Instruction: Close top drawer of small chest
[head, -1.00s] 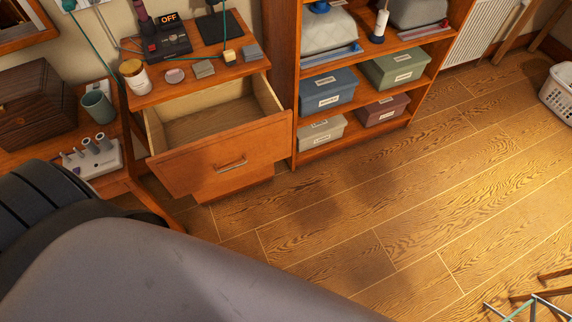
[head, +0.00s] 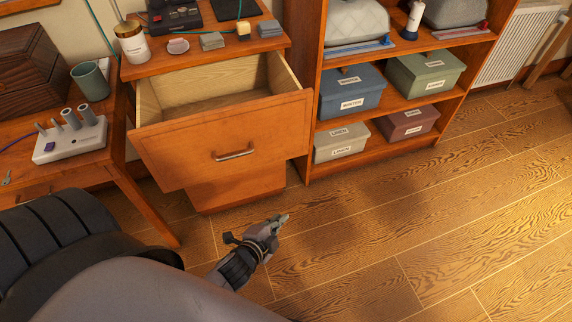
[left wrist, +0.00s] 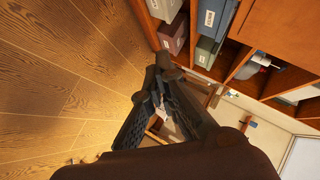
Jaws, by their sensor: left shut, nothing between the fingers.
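The small chest (head: 240,192) is orange-brown wood and stands against the wall. Its top drawer (head: 225,138) is pulled well open and its pale inside looks empty. A metal bar handle (head: 234,155) is on the drawer front. My left gripper (head: 281,219) is shut and empty, below and to the right of the drawer front in the head view, over the floor and apart from the chest. Its dark fingers (left wrist: 160,78) also show in the left wrist view. My right gripper is in neither view.
A shelf unit (head: 313,90) with labelled boxes stands right of the chest. A desk (head: 140,205) with a power strip (head: 70,140) and a mug (head: 91,82) stands to the left. Small items, including a jar (head: 132,45), sit on the chest top. The floor in front is clear.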

